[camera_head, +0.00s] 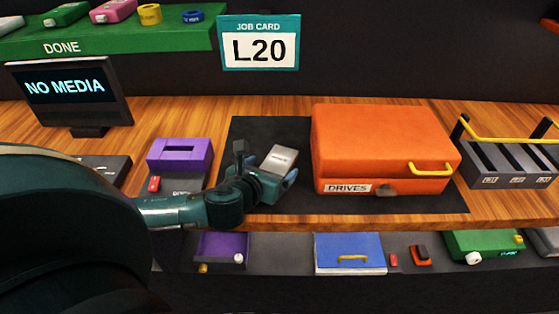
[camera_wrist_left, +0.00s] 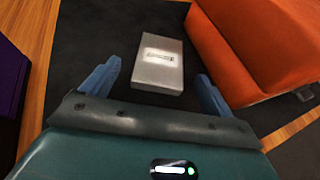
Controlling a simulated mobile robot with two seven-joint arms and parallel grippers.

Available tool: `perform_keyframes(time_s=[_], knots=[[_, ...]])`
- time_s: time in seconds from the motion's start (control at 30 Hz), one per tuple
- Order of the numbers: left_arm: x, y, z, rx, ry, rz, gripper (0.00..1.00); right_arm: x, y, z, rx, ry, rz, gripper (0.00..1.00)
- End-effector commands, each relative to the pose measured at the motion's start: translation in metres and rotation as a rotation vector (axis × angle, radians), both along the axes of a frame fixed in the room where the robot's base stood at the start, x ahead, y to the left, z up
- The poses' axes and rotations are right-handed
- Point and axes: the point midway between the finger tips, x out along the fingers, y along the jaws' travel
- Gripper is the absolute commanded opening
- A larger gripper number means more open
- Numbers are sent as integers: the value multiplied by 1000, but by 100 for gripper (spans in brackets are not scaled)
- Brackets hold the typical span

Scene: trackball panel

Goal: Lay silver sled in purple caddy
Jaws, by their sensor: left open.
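The silver sled (camera_head: 280,159) is a flat grey box with a pale label, lying on the dark mat left of the orange case. My left gripper (camera_head: 265,178) is right at its near side. In the left wrist view the sled (camera_wrist_left: 159,62) lies just ahead of and partly between the blue fingers of my open left gripper (camera_wrist_left: 157,92), with gaps on both sides. The purple caddy (camera_head: 180,154), with a slot in its top, stands on the wooden bench to the left. Its purple side (camera_wrist_left: 10,90) shows at the left wrist view's left edge. My right gripper is not seen.
The orange DRIVES case (camera_head: 375,140) stands close right of the sled. A small red item (camera_head: 154,184) lies before the caddy. A NO MEDIA screen (camera_head: 68,90) stands back left, and a yellow-handled rack (camera_head: 510,160) stands far right. Dark mat (camera_head: 255,130) is bare behind the sled.

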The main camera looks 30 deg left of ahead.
Motion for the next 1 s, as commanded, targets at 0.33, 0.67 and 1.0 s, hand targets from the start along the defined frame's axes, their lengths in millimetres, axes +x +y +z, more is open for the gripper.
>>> perform_keyframes(time_s=[0.33,0.67,1.0], knots=[[34,5,-13,1,0,-2,87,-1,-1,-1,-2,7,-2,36],[33,5,-13,2,0,-1,74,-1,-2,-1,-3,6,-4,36],[33,5,-13,2,0,-1,46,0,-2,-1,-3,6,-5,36]])
